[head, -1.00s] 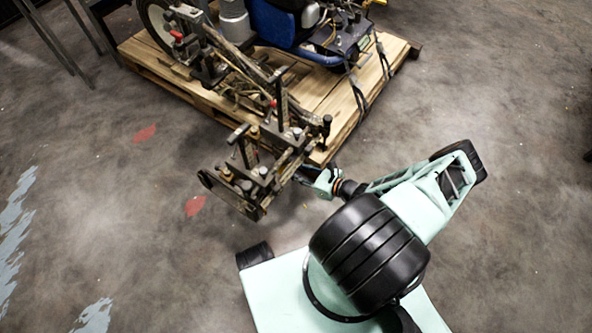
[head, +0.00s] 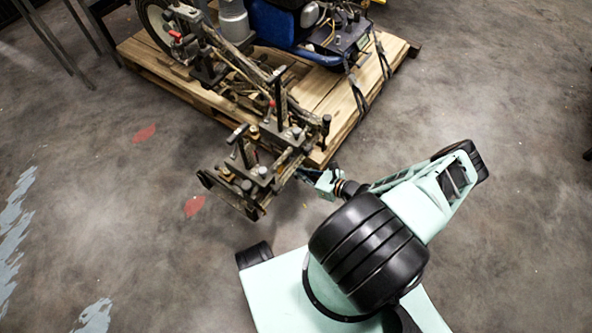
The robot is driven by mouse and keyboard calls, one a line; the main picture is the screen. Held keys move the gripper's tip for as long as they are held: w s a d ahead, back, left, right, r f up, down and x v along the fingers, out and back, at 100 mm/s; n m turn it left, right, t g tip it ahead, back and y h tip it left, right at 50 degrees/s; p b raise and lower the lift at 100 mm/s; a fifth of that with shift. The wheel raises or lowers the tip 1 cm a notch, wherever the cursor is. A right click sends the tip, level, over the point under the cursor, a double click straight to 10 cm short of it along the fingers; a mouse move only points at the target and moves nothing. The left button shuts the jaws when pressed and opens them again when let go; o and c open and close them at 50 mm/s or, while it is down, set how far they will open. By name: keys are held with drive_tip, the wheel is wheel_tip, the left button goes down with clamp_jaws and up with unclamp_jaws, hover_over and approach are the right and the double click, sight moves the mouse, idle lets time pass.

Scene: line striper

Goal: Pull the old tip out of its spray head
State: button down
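The line striper's spray frame (head: 268,165), a dark metal assembly of bars, clamps and knobs, hangs out over the front corner of a pallet. My gripper (head: 312,176) is at the right side of this frame, close to its lower bars. The fingertips are small and partly hidden among the dark parts, so I cannot tell whether they are open, shut or touching anything. The spray head and its old tip are too small to make out among the bars.
The blue line striper (head: 290,30) stands strapped on a wooden pallet (head: 330,95). Metal legs (head: 70,40) stand at the upper left. Red marks (head: 194,206) and pale blue paint (head: 15,225) lie on the concrete floor. The floor right of the pallet is clear.

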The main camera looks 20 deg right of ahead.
drive_tip(key=shift+s+d, duration=0.25)
drive_tip(key=shift+s, duration=0.1)
drive_tip(key=shift+s+d, duration=0.6)
drive_tip(key=shift+s, duration=0.3)
drive_tip(key=shift+s+d, duration=0.55)
drive_tip(key=shift+s, duration=0.35)
